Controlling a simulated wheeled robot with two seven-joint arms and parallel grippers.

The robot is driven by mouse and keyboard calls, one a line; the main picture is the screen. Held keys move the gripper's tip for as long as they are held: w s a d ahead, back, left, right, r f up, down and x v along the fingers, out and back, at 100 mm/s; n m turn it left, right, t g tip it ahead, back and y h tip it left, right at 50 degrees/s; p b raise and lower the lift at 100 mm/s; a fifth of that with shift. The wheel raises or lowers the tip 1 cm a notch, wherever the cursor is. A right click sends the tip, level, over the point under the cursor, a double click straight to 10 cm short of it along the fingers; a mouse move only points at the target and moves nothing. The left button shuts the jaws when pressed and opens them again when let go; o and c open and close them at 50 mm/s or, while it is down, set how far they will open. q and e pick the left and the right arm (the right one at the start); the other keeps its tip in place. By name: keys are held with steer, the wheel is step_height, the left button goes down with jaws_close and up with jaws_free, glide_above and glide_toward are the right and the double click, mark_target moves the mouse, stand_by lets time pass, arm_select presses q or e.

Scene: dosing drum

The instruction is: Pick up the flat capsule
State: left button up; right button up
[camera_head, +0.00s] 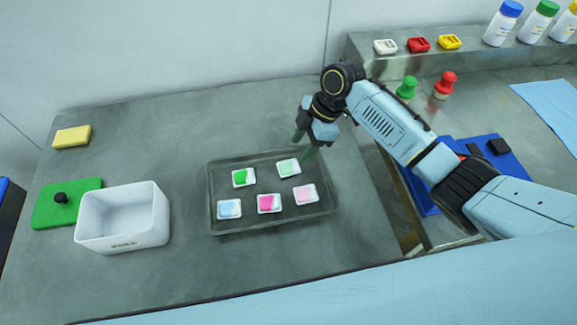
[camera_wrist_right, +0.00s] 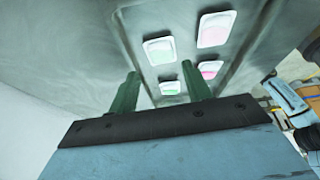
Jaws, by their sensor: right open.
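Several flat capsules lie on a dark tray (camera_head: 272,222) on the bench: a white-and-green one (camera_head: 243,177), a pale green one (camera_head: 288,167), a pale blue one (camera_head: 229,209), a magenta-and-white one (camera_head: 269,203) and a pale pink one (camera_head: 305,194). My right gripper (camera_head: 304,146) is open and empty, above the tray's back right part, near the pale green capsule. In the right wrist view its two green fingers (camera_wrist_right: 160,72) are spread. The pale green capsule (camera_wrist_right: 160,50) and the pink capsule (camera_wrist_right: 216,29) lie beyond the fingers. My left gripper is not in view.
A white bin (camera_head: 123,218) stands left of the tray beside a green board (camera_head: 67,204) with a black knob. A yellow block (camera_head: 72,137) lies at the back left. Green (camera_head: 406,88) and red (camera_head: 445,84) knobbed pieces stand at the right. The bench between bin and tray is clear.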

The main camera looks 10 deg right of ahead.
mark_target(290, 166)
steer(key=shift+x, duration=3.2)
steer(key=shift+s, duration=0.1)
steer(key=c, duration=0.7)
